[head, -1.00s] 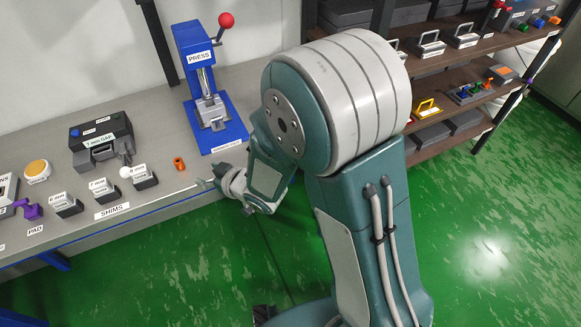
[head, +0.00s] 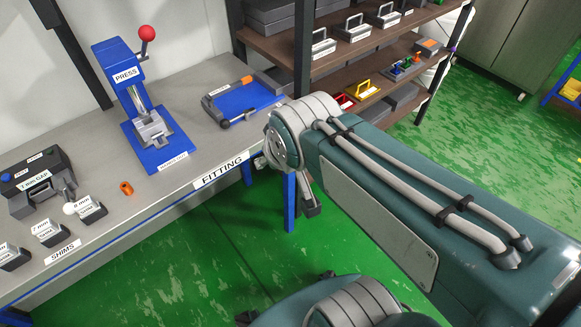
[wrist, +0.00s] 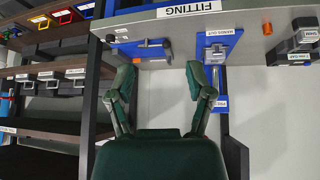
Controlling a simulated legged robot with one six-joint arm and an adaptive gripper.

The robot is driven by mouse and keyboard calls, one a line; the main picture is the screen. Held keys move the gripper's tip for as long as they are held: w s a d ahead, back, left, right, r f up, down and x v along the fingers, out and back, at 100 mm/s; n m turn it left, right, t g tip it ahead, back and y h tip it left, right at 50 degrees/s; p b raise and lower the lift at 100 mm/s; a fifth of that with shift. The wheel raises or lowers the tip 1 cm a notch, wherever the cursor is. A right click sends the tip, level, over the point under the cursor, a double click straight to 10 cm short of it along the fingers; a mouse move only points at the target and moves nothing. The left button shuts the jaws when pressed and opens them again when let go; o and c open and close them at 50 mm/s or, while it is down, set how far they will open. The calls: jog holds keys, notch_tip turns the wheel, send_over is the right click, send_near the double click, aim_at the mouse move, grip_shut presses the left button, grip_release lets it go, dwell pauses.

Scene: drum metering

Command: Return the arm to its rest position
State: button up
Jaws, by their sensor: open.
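My arm (head: 400,185) stretches from the lower right toward the bench in the head view, with its near joint beside the bench's front edge. My gripper (wrist: 162,76) shows in the wrist view with its two green fingers spread apart and nothing between them. In the head view the gripper is mostly hidden behind my arm. The bench with the FITTING label (head: 221,169) lies left of my arm, and the fingers appear below that label in the wrist view.
A shelf rack (head: 350,60) with bins stands behind my arm. Green floor (head: 480,130) is open at the right.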

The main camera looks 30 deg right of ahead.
jog(key=shift+m+g, duration=0.3)
jog(key=shift+g, duration=0.3)
jog(key=s, duration=0.3)
jog(key=s+r, duration=0.1)
jog(key=s, duration=0.1)
jog(key=shift+s+d, duration=0.1)
jog(key=shift+d, duration=0.15)
jog(key=shift+c, duration=0.7)
jog(key=shift+d, duration=0.1)
